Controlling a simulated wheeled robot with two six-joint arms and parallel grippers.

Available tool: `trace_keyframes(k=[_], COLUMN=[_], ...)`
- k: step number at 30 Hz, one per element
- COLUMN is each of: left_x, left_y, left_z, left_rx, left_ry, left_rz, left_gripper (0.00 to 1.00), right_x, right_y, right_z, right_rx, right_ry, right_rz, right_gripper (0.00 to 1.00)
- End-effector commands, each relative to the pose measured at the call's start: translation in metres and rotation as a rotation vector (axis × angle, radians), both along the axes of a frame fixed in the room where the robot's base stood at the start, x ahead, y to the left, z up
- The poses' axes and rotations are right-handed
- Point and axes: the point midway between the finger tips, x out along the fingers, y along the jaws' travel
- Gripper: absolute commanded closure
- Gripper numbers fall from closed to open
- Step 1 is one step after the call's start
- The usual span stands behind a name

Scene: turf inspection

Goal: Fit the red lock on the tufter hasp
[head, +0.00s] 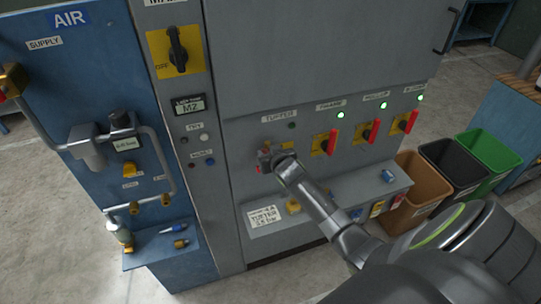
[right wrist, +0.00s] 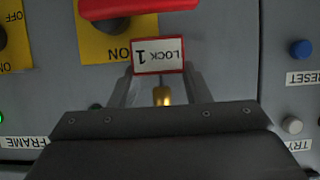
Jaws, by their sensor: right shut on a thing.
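The red lock (right wrist: 158,55) shows in the right wrist view as a red-edged block with a white "LOCK 1" label, upside down in the picture. My right gripper (right wrist: 160,80) is shut on it, with a finger at either side. A brass piece (right wrist: 163,96) shows between the fingers. The lock is in front of the tufter switch's yellow plate (right wrist: 92,42), close to its horizontal red handle (right wrist: 140,6). In the head view my right gripper (head: 275,158) covers most of that switch, under the "TUFTER" label (head: 279,117). The hasp cannot be made out, nor whether the lock touches it.
Several switches with red handles stand to the right, including FRAME (head: 325,142), with green lamps lit above them. The tufter lamp (head: 292,125) is dark. A grey shelf (head: 345,200) juts out below. A blue air panel (head: 70,90) stands left; bins (head: 422,190) stand right.

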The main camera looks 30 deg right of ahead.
Motion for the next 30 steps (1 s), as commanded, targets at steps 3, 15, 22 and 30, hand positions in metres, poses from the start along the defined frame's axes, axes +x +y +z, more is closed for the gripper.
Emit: trace_keyframes(k=[3,15,22,30], left_x=[0.0,0.0,0.0,0.0], left_y=[0.0,0.0,0.0,0.0], left_z=[-0.002,-0.006,-0.009,-0.008], left_rx=[0.0,0.0,0.0,0.0], left_ry=[0.0,0.0,0.0,0.0], left_rz=[0.0,0.0,0.0,0.0], left_gripper=[0.71,0.71,0.71,0.71], right_x=[0.003,0.013,0.019,0.019], right_y=[-0.001,-0.003,-0.005,-0.005], right_z=[0.001,0.0,0.0,0.0], right_rx=[-0.001,0.0,0.0,0.0], right_ry=[-0.002,-0.002,-0.002,-0.001], right_rz=[0.0,0.0,0.0,0.0], right_gripper=[1.0,1.0,1.0,0.31])
